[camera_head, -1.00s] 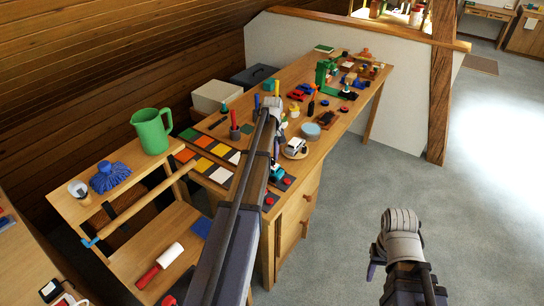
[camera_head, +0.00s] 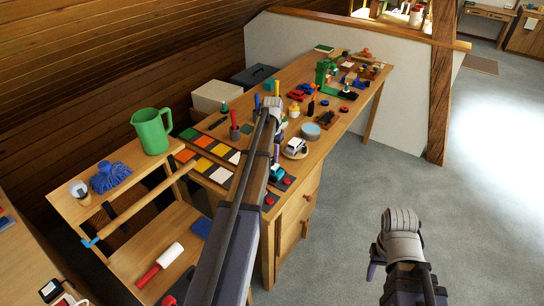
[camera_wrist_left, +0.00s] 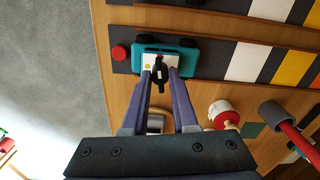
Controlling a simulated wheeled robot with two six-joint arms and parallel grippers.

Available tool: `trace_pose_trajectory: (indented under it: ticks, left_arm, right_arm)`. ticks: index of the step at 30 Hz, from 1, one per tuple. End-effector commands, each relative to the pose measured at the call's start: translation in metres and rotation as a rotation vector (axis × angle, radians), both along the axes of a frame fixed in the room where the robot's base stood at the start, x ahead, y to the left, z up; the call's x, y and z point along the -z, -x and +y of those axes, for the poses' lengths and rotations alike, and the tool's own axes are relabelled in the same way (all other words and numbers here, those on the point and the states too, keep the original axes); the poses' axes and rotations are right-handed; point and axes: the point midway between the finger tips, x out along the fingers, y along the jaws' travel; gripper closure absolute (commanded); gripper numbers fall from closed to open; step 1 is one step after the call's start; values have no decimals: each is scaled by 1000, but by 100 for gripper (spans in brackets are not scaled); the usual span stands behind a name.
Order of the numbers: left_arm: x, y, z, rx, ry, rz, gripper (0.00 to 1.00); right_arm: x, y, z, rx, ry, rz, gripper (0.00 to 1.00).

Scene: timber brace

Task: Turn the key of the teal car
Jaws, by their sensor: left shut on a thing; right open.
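The teal car (camera_wrist_left: 208,58) lies on a dark strip on the bench in the left wrist view, with a red round knob (camera_wrist_left: 119,53) beside its left end. A black key (camera_wrist_left: 160,76) stands at a white plate on the car's near side. My left gripper (camera_wrist_left: 160,72) is shut on the key, one purple finger at each side.
A red-handled tool in a grey cup (camera_wrist_left: 272,112) and colored tiles (camera_wrist_left: 243,62) lie to the right in the wrist view. Open floor (camera_head: 345,190) lies right of the bench.

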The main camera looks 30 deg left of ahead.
Motion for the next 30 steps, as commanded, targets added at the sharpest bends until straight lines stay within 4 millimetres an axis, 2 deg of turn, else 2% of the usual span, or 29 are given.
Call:
trace_pose_trajectory:
  ticks: [15, 30]
  left_arm:
    - [0, 0, 0, 456, 0, 0, 100]
    - [0, 0, 0, 683, 0, 0, 100]
  right_arm:
    - [0, 0, 0, 0, 0, 0, 50]
    - [0, 0, 0, 0, 0, 0, 50]
